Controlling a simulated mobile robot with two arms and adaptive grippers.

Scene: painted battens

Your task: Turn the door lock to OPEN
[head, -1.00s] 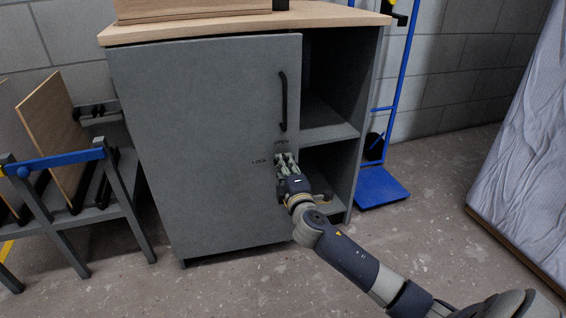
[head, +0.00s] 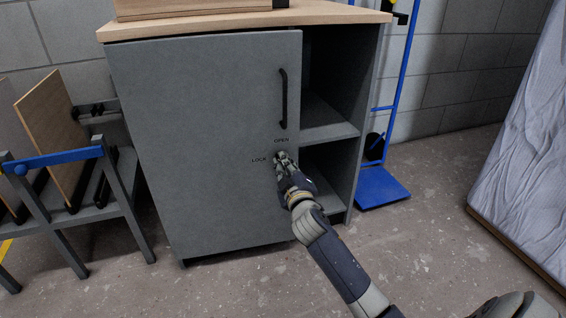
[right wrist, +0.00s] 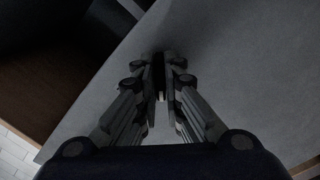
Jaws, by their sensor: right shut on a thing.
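The grey cabinet door (head: 200,150) shows closed in the head view, with a black handle (head: 283,100) upright near its right edge. Below the handle are the words OPEN (head: 281,140) and, lower left, LOCK (head: 259,160). My right gripper (head: 282,157) is at the door face just below OPEN and right of LOCK; it hides the lock in the head view. In the right wrist view its fingers (right wrist: 161,80) are shut on the dark lock knob (right wrist: 158,68). Which word the knob points to cannot be told. My left gripper is out of view.
Open shelves (head: 325,125) are right of the door. A blue hand truck (head: 383,187) stands farther right, and a wrapped light panel (head: 525,150) at the right edge. A rack with boards (head: 90,205) stands on the left. The floor in front is clear.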

